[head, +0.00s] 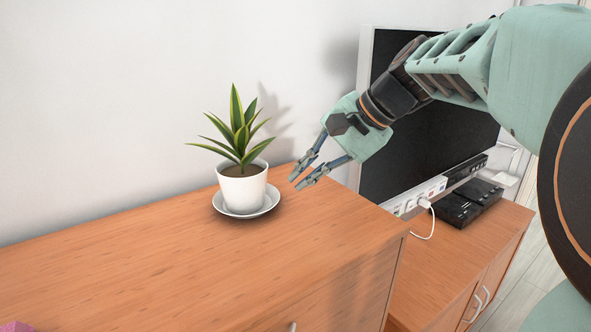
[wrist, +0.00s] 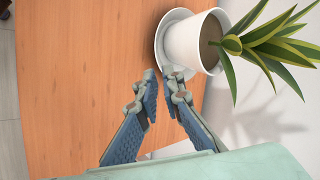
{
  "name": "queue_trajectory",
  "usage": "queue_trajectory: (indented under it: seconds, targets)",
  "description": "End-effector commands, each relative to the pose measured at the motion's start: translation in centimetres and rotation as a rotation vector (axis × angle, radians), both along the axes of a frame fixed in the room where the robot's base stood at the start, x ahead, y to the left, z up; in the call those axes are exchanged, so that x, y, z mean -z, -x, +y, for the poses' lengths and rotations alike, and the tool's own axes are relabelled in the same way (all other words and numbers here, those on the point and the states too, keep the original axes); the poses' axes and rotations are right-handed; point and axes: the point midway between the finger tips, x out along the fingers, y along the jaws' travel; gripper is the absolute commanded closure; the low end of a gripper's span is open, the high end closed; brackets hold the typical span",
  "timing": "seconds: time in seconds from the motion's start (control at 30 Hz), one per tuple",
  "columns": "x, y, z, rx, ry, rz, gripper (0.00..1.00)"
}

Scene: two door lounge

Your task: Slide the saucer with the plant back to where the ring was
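A white saucer (head: 270,205) lies on the wooden cabinet top (head: 180,265), close to the wall. A white pot (head: 243,190) with a spiky green and yellow plant (head: 238,135) stands upright on it. The saucer's rim also shows in the wrist view (wrist: 160,38), beside the pot (wrist: 190,42). My gripper (head: 295,183) is to the right of the saucer, apart from the pot. In the wrist view a narrow gap shows between its fingertips (wrist: 160,74), with nothing between them. One fingertip overlaps the saucer's edge there; I cannot tell whether it touches. No ring is visible on the wood.
A lower cabinet (head: 480,245) stands to the right, with a dark screen (head: 400,150), a power strip (head: 420,196) and black boxes (head: 465,205). A pink object (head: 17,326) shows at the bottom left corner. The cabinet top left of and in front of the saucer is clear.

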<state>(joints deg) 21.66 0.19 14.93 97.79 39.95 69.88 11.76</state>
Motion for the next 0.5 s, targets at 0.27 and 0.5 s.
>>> queue_trajectory:
  seconds: [0.27,0.5]
  targets:
    - [0.1,0.0,0.0,-0.001,0.001,0.000,0.93]
    - [1.9,-0.7,1.4,-0.003,0.001,0.002,0.93]
